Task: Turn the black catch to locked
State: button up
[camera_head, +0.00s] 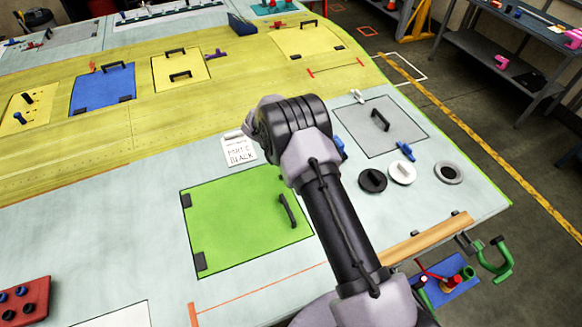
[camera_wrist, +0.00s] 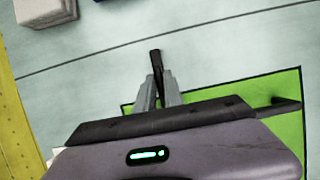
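The black catch (camera_wrist: 156,57) shows in the wrist view as a narrow dark bar, pointing nearly straight up the picture, just beyond the edge of the green panel (camera_wrist: 285,92). My gripper (camera_wrist: 158,82) has one grey finger on each side of the bar. The fingers look closed on it, with its far end sticking out past the fingertips. In the head view the green panel (camera_head: 235,225) lies on the pale wing skin, with a black handle (camera_head: 287,210) at its right. There my own arm hides the catch and my fingers.
A white card (camera_head: 239,151) lies above the green panel. Right of my arm are a grey panel (camera_head: 375,135), a blue catch (camera_head: 405,150), and black (camera_head: 373,181), white (camera_head: 402,172) and grey (camera_head: 449,172) round pieces. A red block (camera_head: 22,302) stands at lower left.

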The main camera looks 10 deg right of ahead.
jog(key=o, duration=0.3)
jog(key=shift+d, duration=0.1)
jog(key=shift+o, duration=0.2)
jog(key=shift+r, duration=0.1)
jog(key=v, duration=1.7)
jog(key=shift+r, duration=0.2)
